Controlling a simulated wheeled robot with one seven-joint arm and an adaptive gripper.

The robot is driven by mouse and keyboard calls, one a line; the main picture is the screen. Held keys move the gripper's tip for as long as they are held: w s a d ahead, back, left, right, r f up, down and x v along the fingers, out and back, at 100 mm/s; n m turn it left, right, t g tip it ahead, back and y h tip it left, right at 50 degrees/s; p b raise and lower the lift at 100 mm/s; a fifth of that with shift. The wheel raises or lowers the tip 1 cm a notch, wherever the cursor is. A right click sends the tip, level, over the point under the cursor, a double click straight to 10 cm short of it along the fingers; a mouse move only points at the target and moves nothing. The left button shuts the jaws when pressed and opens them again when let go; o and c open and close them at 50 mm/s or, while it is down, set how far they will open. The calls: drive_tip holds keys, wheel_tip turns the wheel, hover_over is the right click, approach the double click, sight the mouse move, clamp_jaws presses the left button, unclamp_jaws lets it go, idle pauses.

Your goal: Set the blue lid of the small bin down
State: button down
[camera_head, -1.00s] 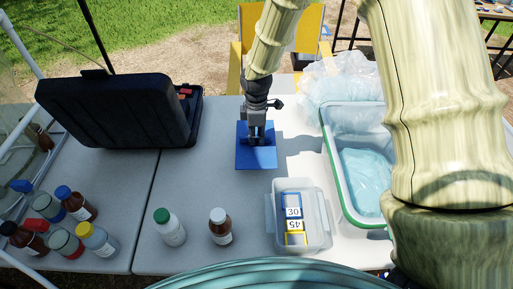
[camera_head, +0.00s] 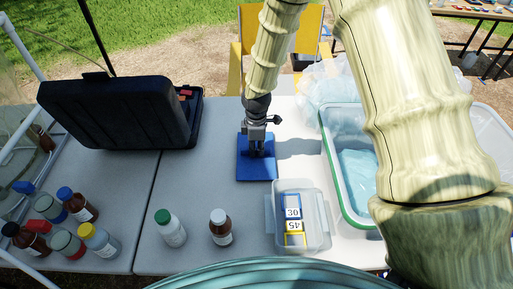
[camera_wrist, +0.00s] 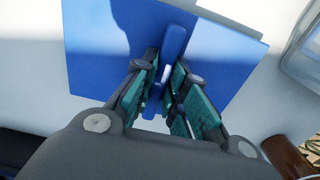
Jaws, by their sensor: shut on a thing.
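The blue lid (camera_head: 257,172) is a flat square with a raised handle. In the head view it is at the middle of the white table, beyond the small bin. My gripper (camera_head: 257,153) is above it and shut on the handle. In the wrist view the gripper (camera_wrist: 168,92) pinches the handle of the lid (camera_wrist: 95,70) between its green-padded fingers. Whether the lid touches the table is hard to tell. The small clear bin (camera_head: 318,240) stands uncovered nearer to me and holds pieces labelled 30 and 45.
A large green-rimmed tub (camera_head: 335,185) with a bag in it is to the right. An open black case (camera_head: 120,112) is at the left. A white bottle (camera_head: 171,232) and a brown bottle (camera_head: 220,230) stand in front. The table between case and lid is clear.

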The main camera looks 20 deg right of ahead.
drive_tip(key=c, duration=1.5)
unclamp_jaws()
drive_tip(key=shift+f, duration=0.1)
drive_tip(key=shift+o, duration=0.2)
wheel_tip(320, 180, up, 12)
drive_tip(key=b, duration=0.2)
